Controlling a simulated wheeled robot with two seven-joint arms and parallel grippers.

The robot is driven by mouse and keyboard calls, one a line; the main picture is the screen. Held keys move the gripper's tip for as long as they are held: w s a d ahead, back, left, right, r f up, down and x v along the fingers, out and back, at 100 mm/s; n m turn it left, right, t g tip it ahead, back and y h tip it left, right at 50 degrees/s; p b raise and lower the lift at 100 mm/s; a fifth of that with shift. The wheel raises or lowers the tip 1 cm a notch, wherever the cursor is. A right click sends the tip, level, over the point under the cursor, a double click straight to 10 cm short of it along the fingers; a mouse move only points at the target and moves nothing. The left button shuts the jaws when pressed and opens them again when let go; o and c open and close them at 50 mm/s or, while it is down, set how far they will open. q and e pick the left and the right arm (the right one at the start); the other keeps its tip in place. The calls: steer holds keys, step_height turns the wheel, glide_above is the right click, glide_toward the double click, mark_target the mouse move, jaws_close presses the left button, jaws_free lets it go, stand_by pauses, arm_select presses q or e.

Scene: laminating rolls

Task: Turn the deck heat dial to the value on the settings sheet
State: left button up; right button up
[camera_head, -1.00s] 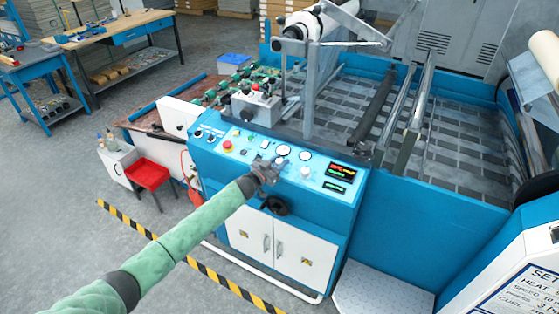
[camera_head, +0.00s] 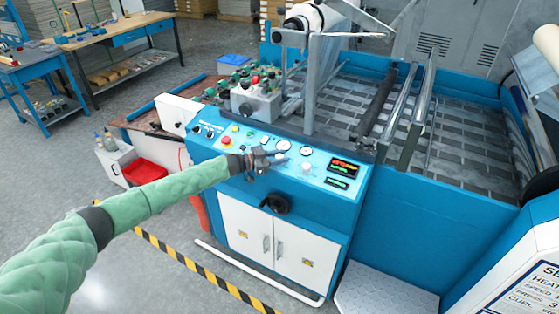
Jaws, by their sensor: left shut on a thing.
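The blue control panel (camera_head: 335,205) of the laminator carries round gauges, buttons, a white knob (camera_head: 307,167) and a lit display (camera_head: 343,167) with red and green digits. My left gripper (camera_head: 279,158) is at the panel, just below the gauges (camera_head: 283,145) and left of the white knob. It is shut on a panel dial that its fingers hide, so the dial's pointer and label cannot be read. The settings sheet (camera_head: 522,295) at the lower right is cut off by the frame; parts of its heat, speed, press and curl lines show, but no heat value. My right gripper is out of view.
A grey unit with red knobs (camera_head: 256,100) stands behind the panel. A red bin (camera_head: 145,172) and striped floor tape (camera_head: 190,264) lie to the left.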

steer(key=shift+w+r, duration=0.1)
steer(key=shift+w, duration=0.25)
arm_select(q)
steer(key=o, duration=1)
steer(key=shift+d, duration=0.1)
steer(key=shift+c, duration=0.2)
steer(key=shift+s+a+f+b, duration=0.1)
steer(key=shift+a+b, duration=0.25)
steer(key=shift+a, duration=0.15)
steer(key=b+v, duration=0.2)
steer(key=v, duration=0.3)
steer(key=shift+a, duration=0.25)
steer(key=shift+s+a+b, duration=0.15)
steer(key=shift+a+b, duration=0.3)
steer(key=shift+a, duration=0.2)
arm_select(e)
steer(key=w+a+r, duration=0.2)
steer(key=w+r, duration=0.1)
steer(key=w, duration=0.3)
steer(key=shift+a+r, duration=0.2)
